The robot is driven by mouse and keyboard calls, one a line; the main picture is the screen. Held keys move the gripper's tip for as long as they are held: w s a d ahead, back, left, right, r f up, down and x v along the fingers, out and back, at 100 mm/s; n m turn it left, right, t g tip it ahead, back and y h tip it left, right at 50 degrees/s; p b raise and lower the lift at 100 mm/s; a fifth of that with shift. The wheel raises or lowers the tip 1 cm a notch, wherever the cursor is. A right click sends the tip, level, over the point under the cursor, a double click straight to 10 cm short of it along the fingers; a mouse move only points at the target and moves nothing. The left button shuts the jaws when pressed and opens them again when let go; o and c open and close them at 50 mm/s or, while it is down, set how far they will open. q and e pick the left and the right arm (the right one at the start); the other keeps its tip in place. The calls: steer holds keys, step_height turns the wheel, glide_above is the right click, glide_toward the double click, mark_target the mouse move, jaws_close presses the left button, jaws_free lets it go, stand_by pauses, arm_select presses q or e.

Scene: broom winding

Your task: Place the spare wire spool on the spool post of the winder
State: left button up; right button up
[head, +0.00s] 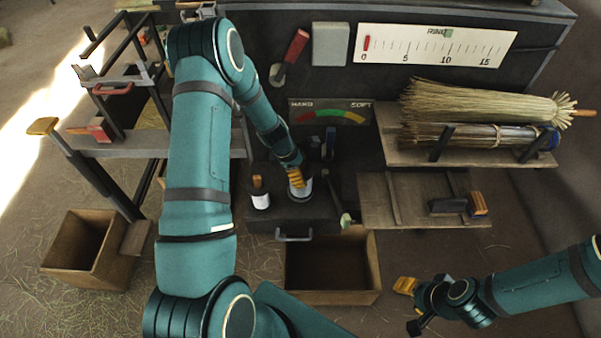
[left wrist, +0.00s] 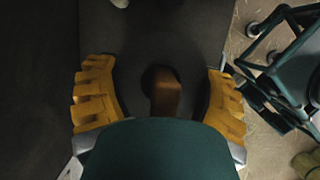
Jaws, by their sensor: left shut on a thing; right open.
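My left gripper (head: 295,178) reaches down over the dark bench top and is shut on a pale, dark-rimmed wire spool (head: 300,192). In the left wrist view, its yellow fingers (left wrist: 160,98) stand either side of a dark round top with a brown wooden peg (left wrist: 165,92) in the middle. I cannot tell whether this spool rests on the surface or on a post. My right gripper (head: 404,287) is open and empty at the lower right.
A hard-to-soft dial (head: 331,112) stands behind the spools. An open wooden box (head: 333,297) sits below the bench front. A slatted wooden shelf (head: 415,208) with a dark brush-like block is at the right, below brooms (head: 480,105) on a rack. Another wooden box (head: 88,250) stands at the left.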

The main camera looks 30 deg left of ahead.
arm_select(q)
steer(key=o, duration=1.3)
steer(key=shift+c, duration=0.2)
steer(key=shift+r, duration=0.1)
steer(key=p+v, duration=0.3)
steer(key=v, duration=0.9)
steer(key=s+d+f+m, duration=0.4)
steer(key=s+d+m, duration=0.3)
steer(key=d+m, duration=0.4)
steer(key=s+d+f+m, duration=0.4)
steer(key=s+d+m, duration=0.4)
steer(key=d+m, duration=0.3)
steer(key=d, duration=0.4)
steer(key=shift+s+f+m+g, duration=0.25)
steer(key=shift+s+m+g, duration=0.05)
steer(key=shift+g, duration=0.1)
